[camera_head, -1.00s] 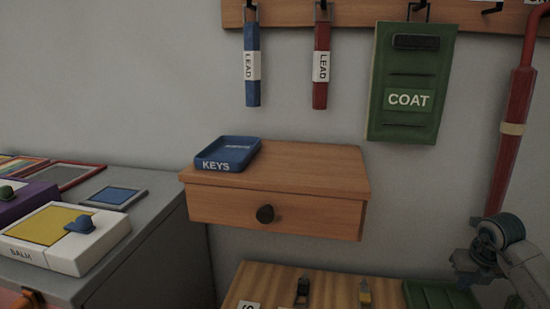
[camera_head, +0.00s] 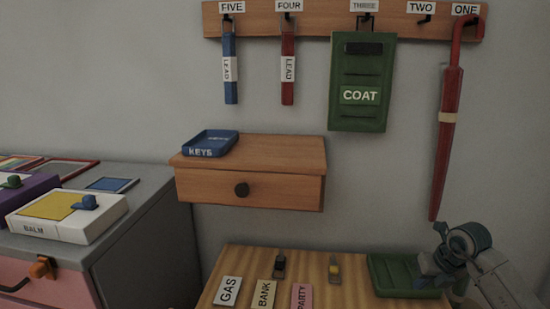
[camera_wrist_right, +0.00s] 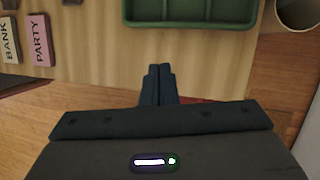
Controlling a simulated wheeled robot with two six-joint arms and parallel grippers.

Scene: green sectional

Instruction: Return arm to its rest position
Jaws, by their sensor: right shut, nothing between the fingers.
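My right arm comes in at the lower right of the head view, and its gripper (camera_head: 432,277) is near the green tray (camera_head: 384,275) on the wooden bench top. In the right wrist view my right gripper (camera_wrist_right: 158,72) has its fingers together with nothing between them. The fingertips show over the bench's near edge, just below the green tray (camera_wrist_right: 190,24). My left gripper is not in view.
A wooden bench (camera_head: 240,262) holds cards and small items. A drawer unit (camera_head: 290,160) carries a blue keys tray (camera_head: 210,144). Leads, a green coat (camera_head: 362,110) and a red umbrella (camera_head: 450,110) hang from a rail (camera_head: 325,22). A grey cabinet (camera_head: 165,215) stands left.

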